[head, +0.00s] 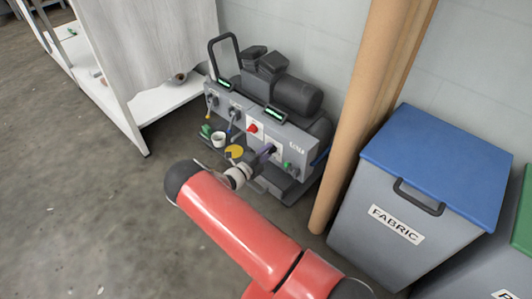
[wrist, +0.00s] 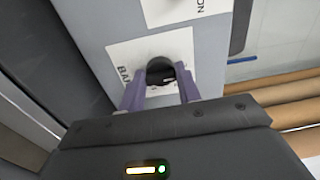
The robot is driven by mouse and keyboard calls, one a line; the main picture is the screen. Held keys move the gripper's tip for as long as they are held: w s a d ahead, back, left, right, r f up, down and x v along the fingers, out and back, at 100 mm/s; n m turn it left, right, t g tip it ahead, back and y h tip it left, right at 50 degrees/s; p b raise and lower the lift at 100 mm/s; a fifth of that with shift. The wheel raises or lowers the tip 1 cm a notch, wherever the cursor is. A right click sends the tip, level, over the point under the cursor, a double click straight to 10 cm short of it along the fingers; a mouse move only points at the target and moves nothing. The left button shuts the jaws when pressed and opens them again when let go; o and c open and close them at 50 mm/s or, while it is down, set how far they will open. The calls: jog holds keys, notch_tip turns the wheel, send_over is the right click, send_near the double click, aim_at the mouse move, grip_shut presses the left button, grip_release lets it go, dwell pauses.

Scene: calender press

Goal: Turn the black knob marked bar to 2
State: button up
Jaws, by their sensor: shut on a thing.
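The black knob (wrist: 159,70) sits on a white label plate (wrist: 120,52) on the grey machine front. The plate's lettering begins "BA"; the rest is hidden. My gripper (wrist: 160,82) has its two purple fingers on opposite sides of the knob and is shut on it. A small white mark shows on the knob, but I cannot read which number it points to. In the head view the knob (head: 272,149) is small and dark, and my gripper (head: 262,157) reaches it from the lower left.
The machine (head: 240,112) has a red knob (head: 253,128), a green one (head: 287,165) and levers nearby. Tall cardboard tubes (head: 360,110) and a blue-lidded fabric bin (head: 385,225) stand to the right. The floor at left is clear.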

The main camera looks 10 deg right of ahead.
jog(key=o, duration=1)
jog(key=v, duration=0.7)
jog(key=shift+s+a, duration=0.2)
jog(key=shift+a, duration=0.1)
